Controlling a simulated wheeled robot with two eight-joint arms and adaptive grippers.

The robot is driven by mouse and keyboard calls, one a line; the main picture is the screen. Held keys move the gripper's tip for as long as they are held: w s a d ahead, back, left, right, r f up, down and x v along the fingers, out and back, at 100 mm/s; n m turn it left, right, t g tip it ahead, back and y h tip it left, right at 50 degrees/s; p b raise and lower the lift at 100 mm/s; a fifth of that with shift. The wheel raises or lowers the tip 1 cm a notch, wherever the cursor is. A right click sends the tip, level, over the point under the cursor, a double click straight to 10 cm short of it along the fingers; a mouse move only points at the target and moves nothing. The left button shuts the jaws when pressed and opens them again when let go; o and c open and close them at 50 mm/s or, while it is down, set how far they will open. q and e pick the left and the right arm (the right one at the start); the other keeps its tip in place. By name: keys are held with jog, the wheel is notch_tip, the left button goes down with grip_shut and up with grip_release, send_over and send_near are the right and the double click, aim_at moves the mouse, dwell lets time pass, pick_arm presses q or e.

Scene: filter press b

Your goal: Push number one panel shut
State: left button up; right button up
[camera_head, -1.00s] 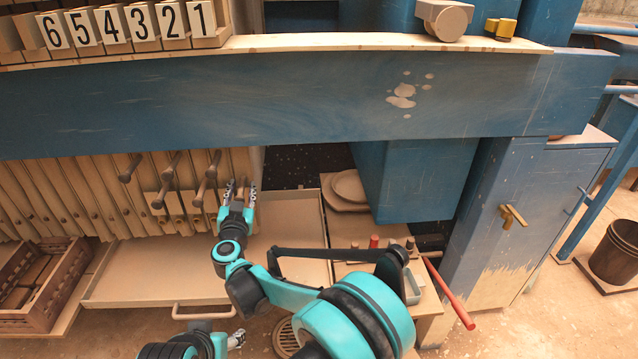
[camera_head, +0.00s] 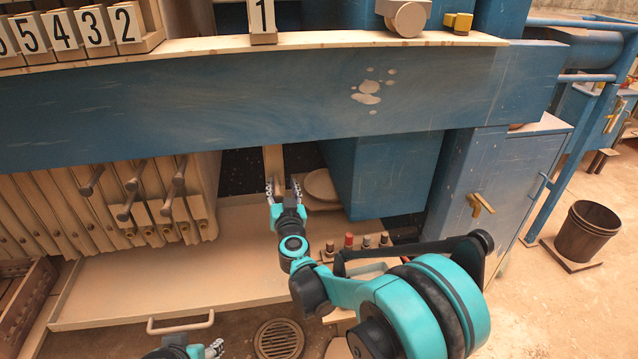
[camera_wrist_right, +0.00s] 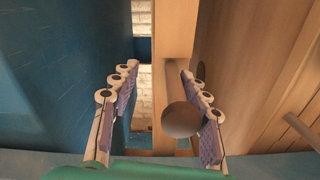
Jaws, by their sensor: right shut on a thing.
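The number one panel stands apart, right of the packed panels, with its label block (camera_head: 262,18) above the blue beam and its wooden lower part (camera_head: 274,160) below. My right gripper (camera_head: 283,184) is at that lower part, its fingers either side of it. In the right wrist view the panel's pale edge (camera_wrist_right: 175,50) runs up between the fingers, and a dark round handle end (camera_wrist_right: 182,120) sits between them, near the right finger. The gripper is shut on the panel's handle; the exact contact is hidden. My left gripper (camera_head: 216,348) is partly visible at the bottom edge.
The packed panels (camera_head: 60,215) with protruding handles stand left, with a gap to panel one. A wide tray (camera_head: 170,285) lies below. The blue beam (camera_head: 250,100) crosses above my right gripper, and a blue block (camera_head: 385,175) stands to its right.

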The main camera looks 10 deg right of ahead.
jog(key=d, duration=1.1)
jog(key=shift+w, duration=0.15)
jog(key=shift+a, duration=0.15)
